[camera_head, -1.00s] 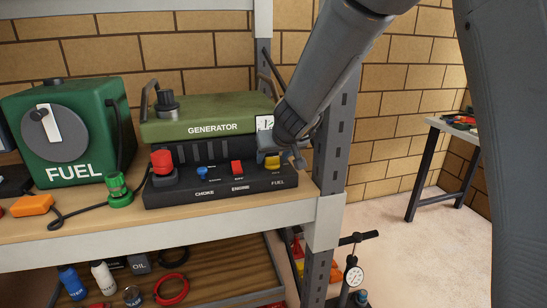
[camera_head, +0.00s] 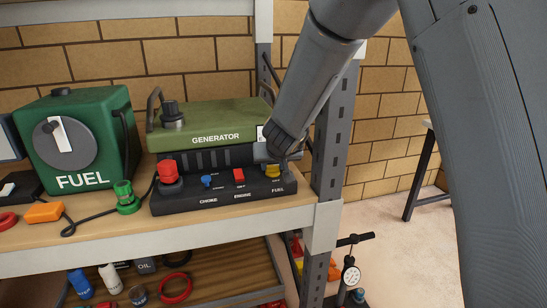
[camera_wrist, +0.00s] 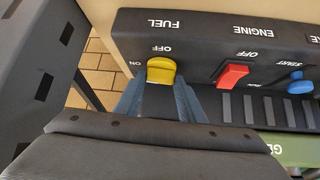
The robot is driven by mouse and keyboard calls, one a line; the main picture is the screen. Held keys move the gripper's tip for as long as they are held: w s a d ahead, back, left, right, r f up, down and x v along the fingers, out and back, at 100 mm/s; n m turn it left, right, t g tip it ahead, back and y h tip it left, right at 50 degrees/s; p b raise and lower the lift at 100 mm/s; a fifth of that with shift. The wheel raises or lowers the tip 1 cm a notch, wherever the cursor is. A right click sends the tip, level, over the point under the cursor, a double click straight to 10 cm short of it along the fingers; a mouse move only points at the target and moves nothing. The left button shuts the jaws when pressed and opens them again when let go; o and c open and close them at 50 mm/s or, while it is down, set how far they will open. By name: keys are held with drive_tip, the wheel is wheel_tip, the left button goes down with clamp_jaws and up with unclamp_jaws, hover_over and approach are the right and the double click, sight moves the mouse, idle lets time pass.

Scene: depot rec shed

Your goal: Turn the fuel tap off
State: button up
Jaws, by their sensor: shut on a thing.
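The yellow fuel tap (camera_head: 272,171) is at the right end of the generator's black control panel (camera_head: 225,203), above the FUEL label. In the wrist view the tap (camera_wrist: 162,72) is seen upside down, with OFF and ON printed beside it. My gripper (camera_head: 273,159) comes down from the upper right and is shut on the tap. In the wrist view the gripper (camera_wrist: 161,88) has a blue-grey finger on each side of it. The lower part of the tap is hidden between the fingers, and I cannot tell its exact setting.
A red engine switch (camera_head: 238,175), a blue choke lever (camera_head: 207,181) and a red knob (camera_head: 168,171) share the panel. The green generator body (camera_head: 212,125) is behind. A grey shelf post (camera_head: 328,150) stands close to the right. A green fuel can (camera_head: 110,115) is at left.

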drive_tip(key=shift+s+a+r+m+h+p, duration=0.1)
drive_tip(key=shift+r+m+h+p, duration=0.15)
drive_tip(key=shift+p, duration=0.9)
drive_tip(key=m+h+p, duration=0.1)
drive_tip(key=m+p, duration=0.1)
drive_tip(key=p, duration=0.2)
drive_tip(key=shift+a+f+p, duration=0.1)
drive_tip(key=shift+p, duration=0.25)
drive_tip(key=m+h+p, duration=0.2)
drive_tip(key=m+p, duration=0.1)
drive_tip(key=shift+a+f+h, duration=0.1)
drive_tip(key=shift+a+h, duration=0.1)
drive_tip(key=shift+h, duration=0.15)
drive_tip(key=m+g+h, duration=0.2)
drive_tip(key=m, duration=0.1)
drive_tip(key=m+h, duration=0.1)
drive_tip(key=m, duration=0.1)
drive_tip(key=shift+w+a+f+g, duration=0.15)
drive_tip(key=shift+w+a+g, duration=0.15)
drive_tip(key=shift+w+g, duration=0.1)
drive_tip(key=shift+m+g+h+b, duration=0.6)
drive_tip(key=shift+m+h+b, duration=0.2)
drive_tip(key=shift+m, duration=0.45)
drive_tip(key=shift+w+a+m+g+h+b, duration=0.15)
drive_tip(key=shift+m+g+h+b, duration=0.15)
drive_tip(key=shift+m+g+b, duration=0.45)
drive_tip(key=shift+m, duration=0.25)
drive_tip(key=o, duration=1)
